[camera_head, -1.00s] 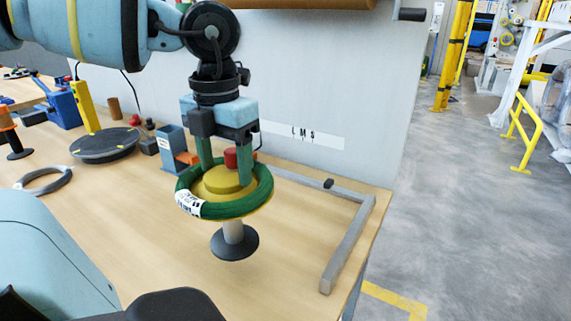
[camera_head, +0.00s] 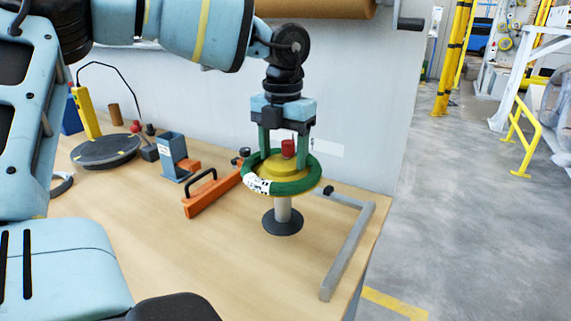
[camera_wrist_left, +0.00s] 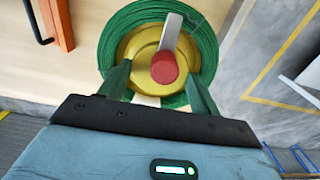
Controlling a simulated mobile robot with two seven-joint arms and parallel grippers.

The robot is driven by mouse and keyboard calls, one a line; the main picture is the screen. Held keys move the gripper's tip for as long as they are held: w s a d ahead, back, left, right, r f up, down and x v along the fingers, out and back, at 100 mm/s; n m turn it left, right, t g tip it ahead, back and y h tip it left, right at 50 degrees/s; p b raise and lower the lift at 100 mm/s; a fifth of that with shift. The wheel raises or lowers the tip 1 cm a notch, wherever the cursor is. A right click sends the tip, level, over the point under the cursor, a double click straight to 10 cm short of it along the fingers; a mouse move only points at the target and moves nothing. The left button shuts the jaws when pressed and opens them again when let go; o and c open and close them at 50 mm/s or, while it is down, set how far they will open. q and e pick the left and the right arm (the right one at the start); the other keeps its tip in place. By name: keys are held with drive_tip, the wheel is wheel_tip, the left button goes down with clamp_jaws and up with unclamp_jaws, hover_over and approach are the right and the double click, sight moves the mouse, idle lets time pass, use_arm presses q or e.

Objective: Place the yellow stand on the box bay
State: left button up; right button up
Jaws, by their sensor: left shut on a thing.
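The yellow stand (camera_head: 282,169) has a round yellow top, a pale post and a dark round base, with a red knob (camera_head: 288,148) on top. A green coil (camera_head: 309,181) with a white label lies around its top. My left gripper (camera_head: 284,162) points down and is shut on the yellow stand, its fingers inside the coil ring. The wrist view shows the stand's yellow top (camera_wrist_left: 143,48) between the fingers. The grey L-shaped frame at the table's right corner (camera_head: 346,252), likely the box bay, is just right of the stand. Whether the base touches the table is unclear.
An orange bar with a black handle (camera_head: 212,192) lies left of the stand. A blue-grey block (camera_head: 173,157) and a dark round turntable (camera_head: 105,151) stand farther left. A grey panel (camera_head: 345,90) rises behind.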

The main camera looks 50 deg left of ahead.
sight(286, 157)
use_arm(q)
drive_tip(key=shift+w+r, duration=0.1)
drive_tip(key=shift+w, duration=0.05)
drive_tip(key=shift+w, duration=0.2)
drive_tip(key=shift+f, duration=1.8)
drive_tip(key=shift+f, duration=0.15)
drive_tip(key=o, duration=1.6)
drive_tip(key=shift+o, duration=0.2)
wheel_tip(286, 157, up, 12)
drive_tip(key=shift+r, duration=0.1)
